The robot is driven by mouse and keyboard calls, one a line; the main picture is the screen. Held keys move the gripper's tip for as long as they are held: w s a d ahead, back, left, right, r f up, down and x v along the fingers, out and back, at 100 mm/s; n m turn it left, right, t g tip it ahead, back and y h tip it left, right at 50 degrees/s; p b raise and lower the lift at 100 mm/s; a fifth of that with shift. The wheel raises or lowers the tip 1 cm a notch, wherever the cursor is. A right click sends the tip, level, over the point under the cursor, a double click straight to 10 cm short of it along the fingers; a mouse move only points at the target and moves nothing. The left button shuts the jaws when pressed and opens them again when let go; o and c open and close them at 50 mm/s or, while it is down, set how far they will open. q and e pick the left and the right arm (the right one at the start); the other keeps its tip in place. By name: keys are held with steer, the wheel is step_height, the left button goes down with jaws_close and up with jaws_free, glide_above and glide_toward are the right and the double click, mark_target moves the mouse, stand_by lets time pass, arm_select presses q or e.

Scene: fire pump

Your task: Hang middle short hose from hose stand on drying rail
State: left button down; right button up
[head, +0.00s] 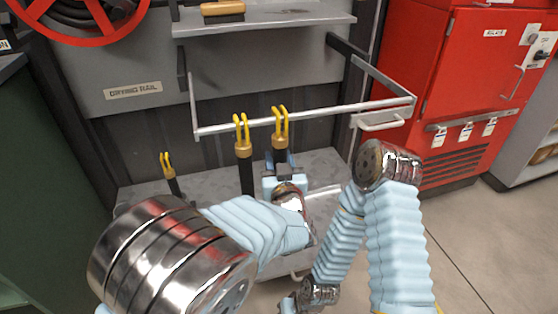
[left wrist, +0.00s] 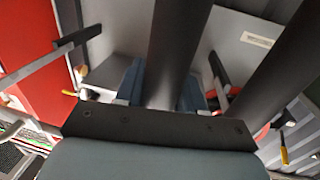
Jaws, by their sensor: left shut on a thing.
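The drying rail (head: 345,110) is a pale metal bar in front of the back wall. Two black hoses with brass collars and yellow two-pronged hooks overlap it in the head view: a left one (head: 246,172) and one to its right (head: 279,142). My left gripper (head: 284,168) is shut on the right one, below its collar; I cannot tell whether its hook rests on the rail. In the left wrist view this hose (left wrist: 178,45) runs between the fingers, with another hose (left wrist: 275,85) beside it. I cannot make out the hose stand.
A third yellow-hooked hose (head: 171,178) stands lower at the left. A shelf (head: 290,20) with a brush (head: 222,10) is above the rail, a red reel (head: 85,25) at upper left, and a red cabinet (head: 455,85) at right.

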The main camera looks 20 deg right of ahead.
arm_select(q)
steer(key=shift+r, duration=0.1)
steer(key=c, duration=0.6)
jaws_free()
